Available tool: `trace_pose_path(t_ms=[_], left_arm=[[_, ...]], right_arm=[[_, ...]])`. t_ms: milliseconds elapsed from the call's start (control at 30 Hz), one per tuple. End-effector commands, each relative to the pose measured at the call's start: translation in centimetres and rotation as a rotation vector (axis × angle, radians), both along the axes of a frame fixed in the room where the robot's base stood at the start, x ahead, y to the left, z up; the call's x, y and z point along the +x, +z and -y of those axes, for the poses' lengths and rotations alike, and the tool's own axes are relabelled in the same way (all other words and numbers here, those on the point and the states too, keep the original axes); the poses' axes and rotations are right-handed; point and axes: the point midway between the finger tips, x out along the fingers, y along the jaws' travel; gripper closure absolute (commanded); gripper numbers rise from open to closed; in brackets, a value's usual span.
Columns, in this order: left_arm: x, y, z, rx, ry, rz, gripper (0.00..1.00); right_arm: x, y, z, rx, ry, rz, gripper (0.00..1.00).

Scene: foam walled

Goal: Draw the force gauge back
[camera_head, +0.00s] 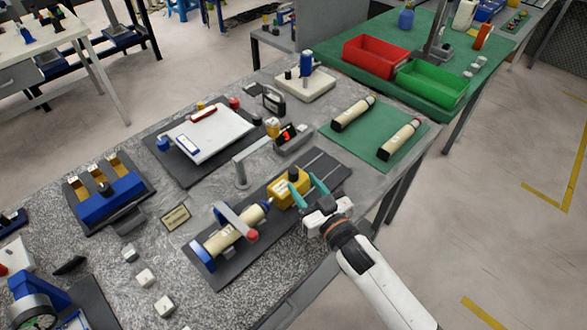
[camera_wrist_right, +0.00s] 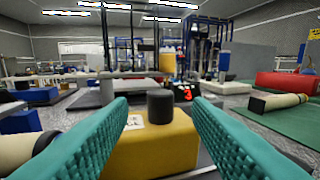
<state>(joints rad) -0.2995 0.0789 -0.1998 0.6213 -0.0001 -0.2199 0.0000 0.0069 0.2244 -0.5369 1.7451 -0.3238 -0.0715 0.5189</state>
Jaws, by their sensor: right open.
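The force gauge looks to be the yellow block (camera_head: 284,198) with a black knob (camera_head: 293,174) on top. It sits on a dark base plate (camera_head: 222,279), at the right end of a cream cylinder (camera_head: 221,240) in a holder. My right gripper (camera_head: 305,187) is open at the block's near right side, its teal fingers pointing at it. In the right wrist view the yellow block (camera_wrist_right: 150,147) and knob (camera_wrist_right: 160,106) appear between the two spread fingers, with a gap on each side of the knob. My left gripper is not in view.
A thin grey post with an arm (camera_head: 240,172) and a red digit display (camera_head: 287,133) stand behind the block. A green mat (camera_head: 366,152) with two cream cylinders lies to the right. A blue fixture (camera_head: 108,198) stands on the left. The floor beyond the bench's right edge is clear.

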Motion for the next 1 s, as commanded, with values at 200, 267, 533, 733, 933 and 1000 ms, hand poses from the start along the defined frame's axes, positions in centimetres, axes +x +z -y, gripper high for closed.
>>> trace_pose_path(t_ms=[200,267,533,733,933,1000], left_arm=[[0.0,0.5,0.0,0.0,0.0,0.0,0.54],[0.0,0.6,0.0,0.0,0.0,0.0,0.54],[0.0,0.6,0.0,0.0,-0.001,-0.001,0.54],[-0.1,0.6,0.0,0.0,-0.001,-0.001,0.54],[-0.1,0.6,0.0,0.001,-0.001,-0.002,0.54],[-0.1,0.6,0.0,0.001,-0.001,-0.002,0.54]], right_arm=[[3.4,0.1,-2.0,0.001,0.0,0.002,0.55],[4.0,0.1,-2.3,0.001,0.0,0.0,0.55],[5.0,-0.1,-2.9,-0.001,0.0,-0.001,0.55],[4.9,0.0,-2.9,-0.001,0.0,-0.001,0.58],[4.9,0.0,-2.8,0.0,-0.001,-0.001,0.91],[4.9,0.0,-2.8,0.0,-0.001,-0.001,1.0]])
